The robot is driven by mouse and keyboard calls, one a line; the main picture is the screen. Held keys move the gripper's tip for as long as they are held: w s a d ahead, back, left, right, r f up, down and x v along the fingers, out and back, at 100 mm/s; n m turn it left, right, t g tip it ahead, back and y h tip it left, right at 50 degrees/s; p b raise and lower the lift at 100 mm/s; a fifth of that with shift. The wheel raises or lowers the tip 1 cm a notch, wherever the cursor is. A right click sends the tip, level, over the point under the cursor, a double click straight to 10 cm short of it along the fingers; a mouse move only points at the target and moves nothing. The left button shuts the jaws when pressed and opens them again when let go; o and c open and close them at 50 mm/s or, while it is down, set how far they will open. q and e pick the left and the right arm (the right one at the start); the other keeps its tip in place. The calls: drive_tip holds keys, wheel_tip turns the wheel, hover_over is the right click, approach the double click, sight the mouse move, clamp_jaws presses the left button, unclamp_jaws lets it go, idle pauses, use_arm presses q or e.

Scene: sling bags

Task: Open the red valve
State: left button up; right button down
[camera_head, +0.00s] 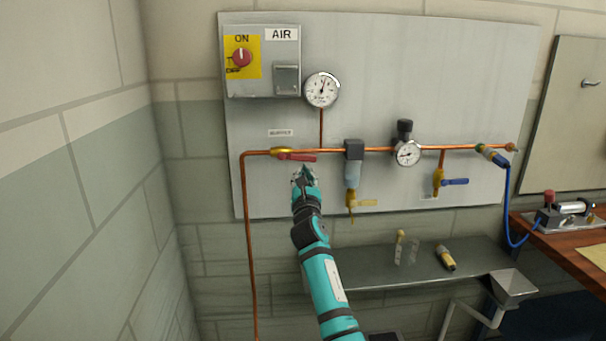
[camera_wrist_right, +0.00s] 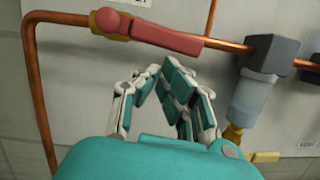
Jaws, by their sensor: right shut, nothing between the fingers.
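The red valve (camera_head: 297,157) sits on the copper pipe at the left of the grey wall panel. Its red lever lies nearly along the pipe, pointing right and slightly down. In the right wrist view the red lever (camera_wrist_right: 165,34) crosses the top, beyond the fingers. My right gripper (camera_head: 303,172) is just below the lever in the head view. Its fingertips (camera_wrist_right: 152,72) are shut and empty, apart from the lever as far as I can tell. My left gripper is not in view.
A filter bowl (camera_head: 352,172) hangs right of the lever, with a yellow drain valve (camera_head: 362,203) below it. A gauge (camera_head: 321,90) stands above. A blue-handled valve (camera_head: 452,182) is farther right. A grey shelf (camera_head: 380,270) juts out below the panel.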

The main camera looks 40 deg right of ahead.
drive_tip(key=shift+r, duration=0.1)
drive_tip(key=n+p, duration=0.1)
drive_tip(key=p, duration=0.1)
drive_tip(key=r+n+p, duration=0.1)
drive_tip(key=p, duration=0.1)
drive_tip(key=shift+s+d+r+y, duration=0.2)
drive_tip(key=shift+d+r+y, duration=0.1)
drive_tip(key=shift+d, duration=0.05)
